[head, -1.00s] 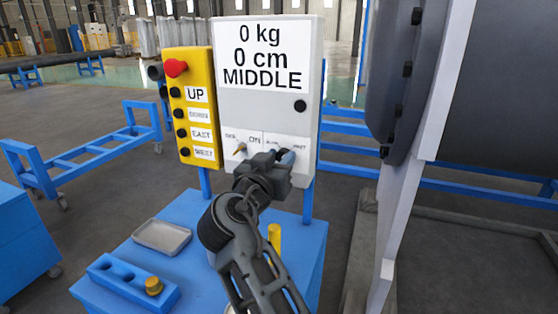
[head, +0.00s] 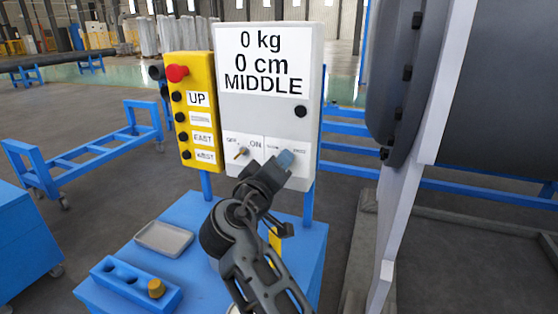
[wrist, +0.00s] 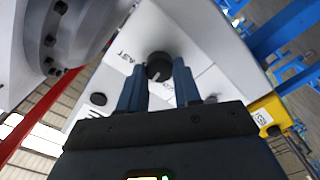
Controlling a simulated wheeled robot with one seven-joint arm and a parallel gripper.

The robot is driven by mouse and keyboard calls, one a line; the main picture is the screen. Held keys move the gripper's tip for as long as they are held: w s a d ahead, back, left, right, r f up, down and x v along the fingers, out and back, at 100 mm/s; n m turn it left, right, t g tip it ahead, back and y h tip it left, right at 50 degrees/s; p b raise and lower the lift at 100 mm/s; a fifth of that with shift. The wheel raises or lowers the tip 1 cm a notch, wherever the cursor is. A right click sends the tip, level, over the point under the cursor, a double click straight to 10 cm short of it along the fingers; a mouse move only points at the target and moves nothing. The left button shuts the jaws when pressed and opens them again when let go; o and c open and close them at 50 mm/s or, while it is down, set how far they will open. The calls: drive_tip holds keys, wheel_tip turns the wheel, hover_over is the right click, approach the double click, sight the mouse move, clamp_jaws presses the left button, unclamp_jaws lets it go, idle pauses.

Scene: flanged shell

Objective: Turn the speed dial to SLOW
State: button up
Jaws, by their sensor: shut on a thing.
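The speed dial (wrist: 160,66) is a dark round knob with a white pointer line, seen in the wrist view between my two blue fingers. My gripper (wrist: 160,90) is shut on it, with one finger on each side. In the head view my gripper (head: 285,160) is rolled at a slant in front of the lower right of the white control box (head: 232,112), and its fingers hide the dial. Small FAST and SLOW labels flank the dial, partly covered. The box's display (head: 262,62) reads 0 kg, 0 cm, MIDDLE.
An OFF/ON switch (head: 240,153) sits just left of the dial. A yellow button panel (head: 197,177) with a red stop button (head: 177,73) stands further left. A grey tray (head: 163,238) and a blue holed block (head: 128,286) lie on the blue cabinet below.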

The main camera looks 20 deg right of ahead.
drive_tip(key=shift+a+f+n+p, duration=0.1)
drive_tip(key=shift+n+p, duration=0.7)
drive_tip(key=shift+n, duration=1.05)
drive_tip(key=shift+f+n+p, duration=0.1)
drive_tip(key=shift+n+p, duration=0.65)
drive_tip(key=shift+n, duration=1.1)
drive_tip(key=o, duration=1.1)
drive_tip(key=shift+c, duration=0.2)
drive_tip(key=b+v, duration=0.2)
drive_tip(key=v, duration=0.5)
drive_tip(key=shift+s+a, duration=0.25)
